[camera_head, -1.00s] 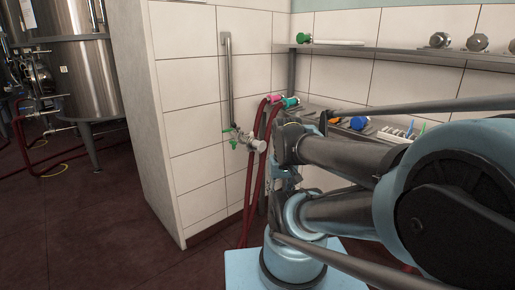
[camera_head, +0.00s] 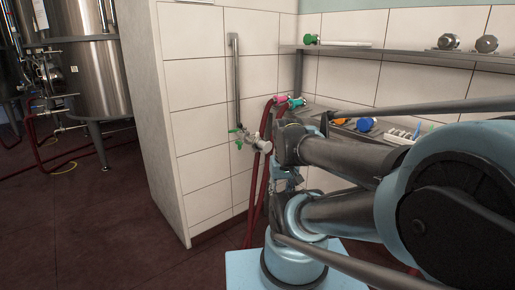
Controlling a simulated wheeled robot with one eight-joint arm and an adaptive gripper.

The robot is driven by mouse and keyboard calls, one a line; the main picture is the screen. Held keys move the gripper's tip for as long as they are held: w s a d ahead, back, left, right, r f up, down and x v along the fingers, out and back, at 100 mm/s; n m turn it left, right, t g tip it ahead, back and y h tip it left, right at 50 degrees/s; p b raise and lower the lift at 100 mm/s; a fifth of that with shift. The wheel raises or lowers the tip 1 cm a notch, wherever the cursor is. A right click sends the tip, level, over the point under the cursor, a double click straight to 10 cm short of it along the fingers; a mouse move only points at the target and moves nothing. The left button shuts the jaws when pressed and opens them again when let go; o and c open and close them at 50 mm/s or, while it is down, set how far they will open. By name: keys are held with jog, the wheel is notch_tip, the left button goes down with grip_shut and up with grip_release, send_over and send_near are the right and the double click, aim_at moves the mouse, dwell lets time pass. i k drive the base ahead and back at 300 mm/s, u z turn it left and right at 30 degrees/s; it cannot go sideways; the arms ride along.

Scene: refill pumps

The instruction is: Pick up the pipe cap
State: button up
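No single part is clearly marked as the pipe cap. A pale round end piece (camera_head: 264,146) sits on the valve fitting with green handles (camera_head: 242,138), low on the tiled wall. Two round metal fittings that look like caps, a left one (camera_head: 448,41) and a right one (camera_head: 487,44), rest on the upper shelf at the right. My arm fills the lower right and covers part of the wall and lower shelf. I cannot make out my gripper's fingers in this view.
Red hoses (camera_head: 262,170) hang beside the valve. The lower shelf holds a blue part (camera_head: 365,125), an orange part (camera_head: 341,121) and a white rack (camera_head: 398,136). A green-ended part (camera_head: 311,39) lies on the upper shelf. A steel tank (camera_head: 92,75) stands left. Floor is open at lower left.

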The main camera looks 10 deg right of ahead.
aim_at(266, 146)
jog(key=u, duration=1.55)
jog(key=k, duration=1.05)
jog(key=z, duration=1.6)
jog(key=i, duration=1)
jog(key=z, duration=0.05)
